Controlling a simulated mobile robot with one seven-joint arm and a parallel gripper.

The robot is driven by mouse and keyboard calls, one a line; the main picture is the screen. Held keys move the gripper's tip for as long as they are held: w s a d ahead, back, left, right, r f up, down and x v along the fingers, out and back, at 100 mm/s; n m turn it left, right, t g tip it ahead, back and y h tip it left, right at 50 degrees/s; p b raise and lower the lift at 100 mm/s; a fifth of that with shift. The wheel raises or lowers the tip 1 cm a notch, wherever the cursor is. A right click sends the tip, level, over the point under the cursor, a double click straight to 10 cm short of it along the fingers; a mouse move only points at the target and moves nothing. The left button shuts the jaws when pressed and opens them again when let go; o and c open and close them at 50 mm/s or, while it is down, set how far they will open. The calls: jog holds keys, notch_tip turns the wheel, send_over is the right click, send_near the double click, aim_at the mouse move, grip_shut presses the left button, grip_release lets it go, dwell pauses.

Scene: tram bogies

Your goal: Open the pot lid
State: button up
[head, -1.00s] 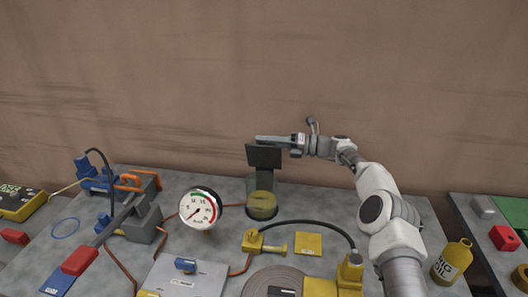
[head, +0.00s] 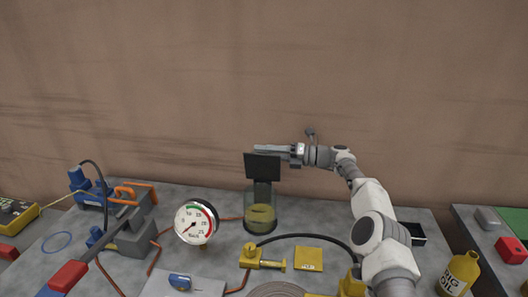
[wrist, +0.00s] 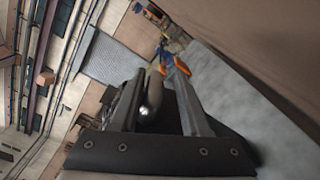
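The pot (head: 261,222) is a clear vessel with yellowish content, standing at the back middle of the grey bench. Its dark flat lid (head: 262,168) stands upright above the pot, swung up from the mouth. My gripper (head: 268,150) is level with the lid's top edge and reaches in from the right; whether it touches the lid is unclear. In the wrist view the two fingers (wrist: 158,100) are apart, with a shiny rounded grey piece (wrist: 150,98) between them. I cannot tell what that piece is, and a gap shows beside it.
A round pressure gauge (head: 195,222) stands left of the pot. A yellow fitting with a black hose (head: 310,236) lies in front. A blue-and-orange clamp (head: 125,192) is at the left, and a yellow oil bottle (head: 460,272) at the right. A brown wall rises behind the bench.

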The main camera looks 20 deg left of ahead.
jog(key=shift+r, duration=0.15)
jog(key=shift+d, duration=0.15)
jog(key=w+d, duration=0.2)
jog(key=d, duration=0.9)
jog(key=shift+d+p, duration=0.25)
jog(key=shift+p, duration=0.15)
